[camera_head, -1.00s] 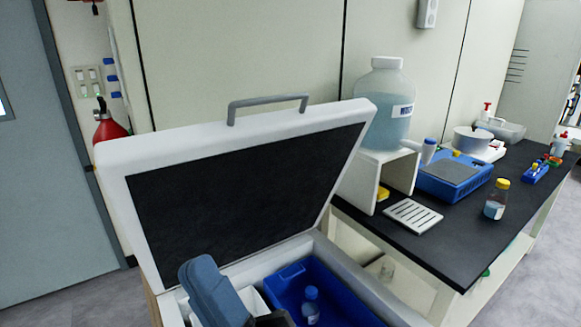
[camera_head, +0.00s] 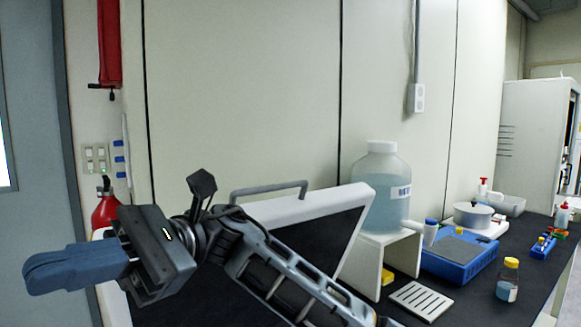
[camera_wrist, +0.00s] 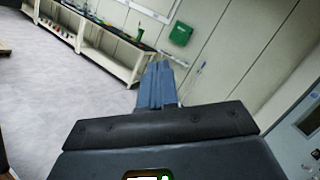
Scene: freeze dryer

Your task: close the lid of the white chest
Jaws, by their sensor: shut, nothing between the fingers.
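The white chest's lid (camera_head: 322,204) stands raised and tilted back, with a grey handle (camera_head: 268,188) on its top edge and a dark inner panel. The chest's body is out of the head view below. My gripper (camera_head: 35,275) is shut and empty, with blue fingers pointing left, in front of and to the left of the lid. My arm hides much of the lid's left part. In the wrist view my gripper's fingers (camera_wrist: 158,85) are together and point toward the room; the chest does not show there.
A black-topped bench (camera_head: 455,290) stands right of the lid. A red extinguisher (camera_head: 106,210) hangs near the door at left.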

